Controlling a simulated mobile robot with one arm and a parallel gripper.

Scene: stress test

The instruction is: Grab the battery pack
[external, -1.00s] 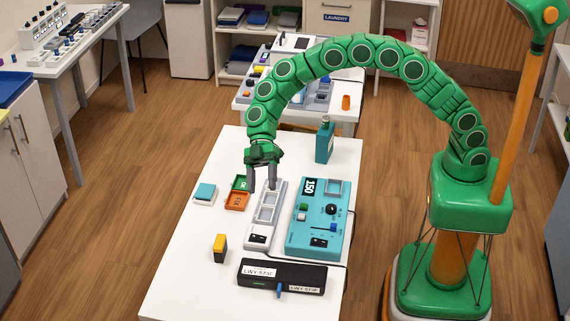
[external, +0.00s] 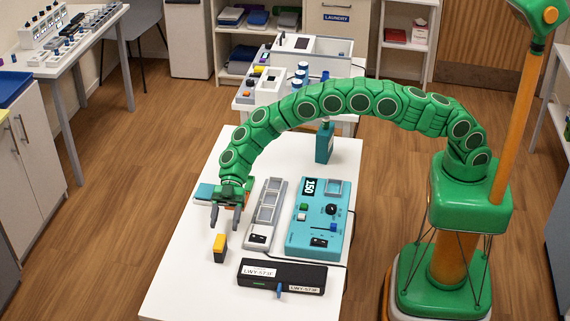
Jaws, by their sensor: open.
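A small upright block with a yellow top and dark body (external: 220,248) stands on the white table (external: 190,285), left of centre; it looks like the battery pack. My gripper (external: 225,225) is open, with its two grey fingers pointing down just behind and above the block. Nothing shows between the fingers, and they look apart from the block. The exact height of the fingertips above the table is hard to tell.
Right of my gripper lie a grey slotted tray (external: 266,213) and a teal device (external: 317,218) marked 150. A black labelled box (external: 282,276) lies in front. A teal bottle (external: 325,142) stands behind. My gripper partly hides a blue-topped box (external: 203,192) and an orange tray.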

